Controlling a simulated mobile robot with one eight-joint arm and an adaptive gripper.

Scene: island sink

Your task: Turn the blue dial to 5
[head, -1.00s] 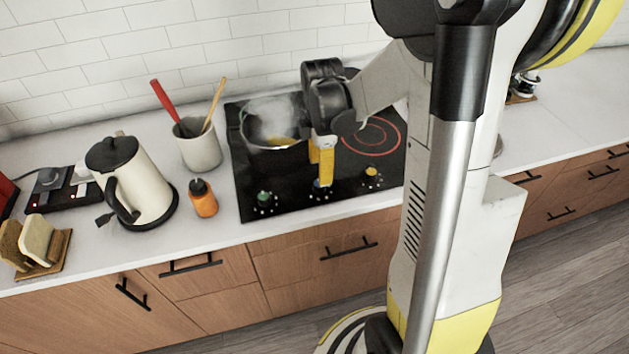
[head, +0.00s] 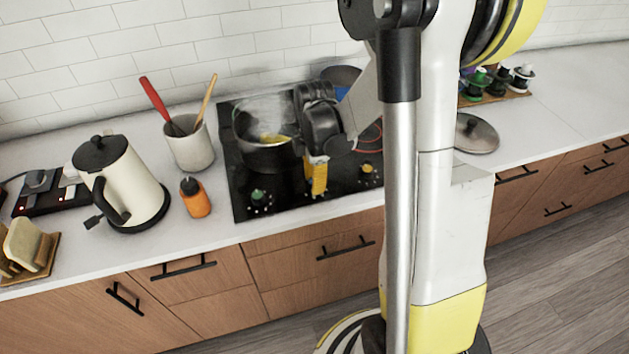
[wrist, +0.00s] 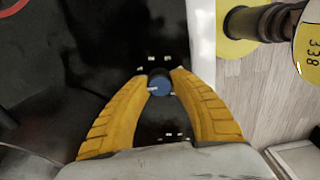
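The blue dial (wrist: 159,85) sits on the black cooktop (wrist: 150,25) and shows between my yellow fingertips in the wrist view. A small pale mark shows at its left side. White scale marks surround it, too small to read. My gripper (wrist: 160,79) has one finger on each side of the dial, the tips closed in to about its width and apparently touching it. In the head view my gripper (head: 318,190) points down at the cooktop's front edge and hides the blue dial.
A green dial (head: 258,196) and a yellow dial (head: 367,170) flank the gripper. A steaming pot (head: 262,156) stands close behind it. An orange bottle (head: 195,199), a utensil crock (head: 190,150) and a kettle (head: 125,185) stand to the left. A lid (head: 477,134) lies at right.

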